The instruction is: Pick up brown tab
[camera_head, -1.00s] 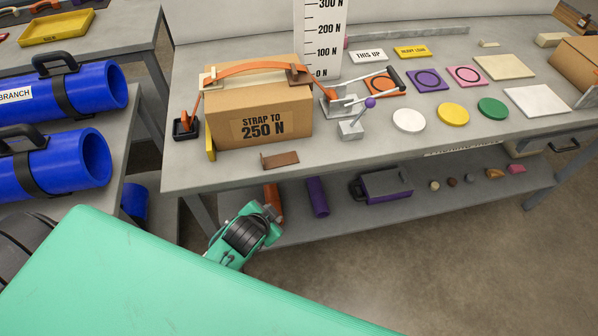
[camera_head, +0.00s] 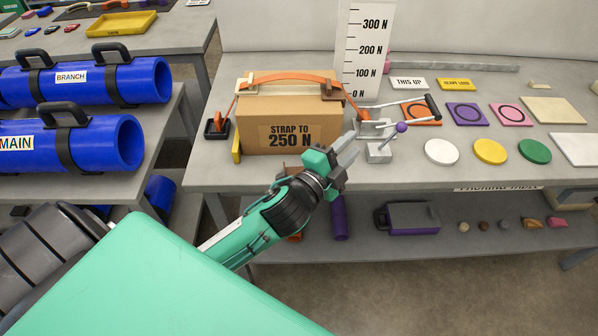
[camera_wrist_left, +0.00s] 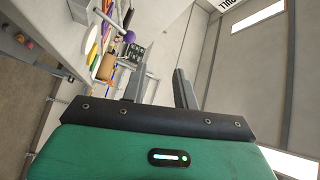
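The brown tab (camera_head: 291,168) lies on the bench near its front edge, in front of the cardboard box (camera_head: 262,137). It is partly hidden behind my left gripper in the head view. My left gripper (camera_head: 353,144) reaches in over the bench's front edge, with its fingers pointing up and right, to the right of the tab. In the left wrist view its two fingers (camera_wrist_left: 158,85) stand apart with nothing between them. The tab cannot be made out in the wrist view. My right gripper is not in view.
An orange strap (camera_head: 290,77) runs over the box. A lever tensioner with a purple knob (camera_head: 401,127) stands just beyond my left fingertips. White, yellow and green discs (camera_head: 489,151) lie to the right. Blue pipes (camera_head: 85,146) are on the left bench.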

